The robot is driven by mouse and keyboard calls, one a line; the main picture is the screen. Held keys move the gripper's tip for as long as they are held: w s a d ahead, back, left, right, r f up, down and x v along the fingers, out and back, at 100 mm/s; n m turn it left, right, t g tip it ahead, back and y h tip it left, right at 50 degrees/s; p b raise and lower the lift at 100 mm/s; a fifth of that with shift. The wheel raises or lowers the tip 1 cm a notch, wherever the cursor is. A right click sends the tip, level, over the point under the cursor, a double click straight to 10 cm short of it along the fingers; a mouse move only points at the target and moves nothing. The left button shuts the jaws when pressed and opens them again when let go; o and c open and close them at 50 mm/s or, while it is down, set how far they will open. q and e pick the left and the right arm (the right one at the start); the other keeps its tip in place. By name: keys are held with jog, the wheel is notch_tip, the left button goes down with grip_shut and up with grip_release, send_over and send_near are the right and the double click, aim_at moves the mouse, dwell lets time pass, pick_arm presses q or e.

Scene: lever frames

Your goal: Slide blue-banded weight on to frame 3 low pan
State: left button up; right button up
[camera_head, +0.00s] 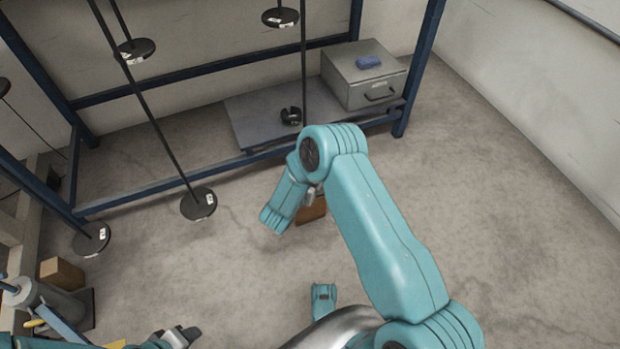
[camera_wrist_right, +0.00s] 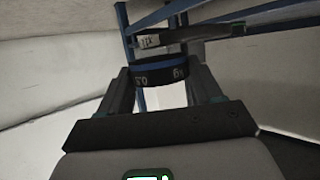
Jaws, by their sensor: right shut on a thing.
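In the right wrist view my right gripper (camera_wrist_right: 161,76) is shut on the blue-banded weight (camera_wrist_right: 158,70), a dark disc with a blue rim and upside-down white markings. A dark pan edge (camera_wrist_right: 215,34) with a white label shows beyond and above it in that view; which pan cannot be told. In the head view my right forearm hides this gripper and weight. Dark round pans hang on rods there: two low ones (camera_head: 198,204) (camera_head: 91,238) and two higher ones (camera_head: 136,50) (camera_head: 280,17). Frame numbers are unreadable. My left gripper (camera_head: 181,336) is at the bottom left, its jaws unclear.
A blue steel frame (camera_head: 170,77) stands at the back. Its grey shelf (camera_head: 255,108) bears a dark slotted weight (camera_head: 291,116) and a grey box (camera_head: 365,75) with a blue item (camera_head: 368,62) on top. A brown block (camera_head: 62,272) is at left. Right floor is clear.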

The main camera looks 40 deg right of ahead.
jog(key=shift+w+d+r, duration=0.1)
jog(key=shift+w, duration=0.4)
jog(key=shift+w+d, duration=0.25)
jog(key=shift+w, duration=0.7)
jog(key=shift+w+d, duration=0.2)
jog(key=shift+w, duration=0.65)
dwell(0.4)
jog(key=shift+f, duration=0.45)
dwell(0.4)
jog(key=o, duration=1.3)
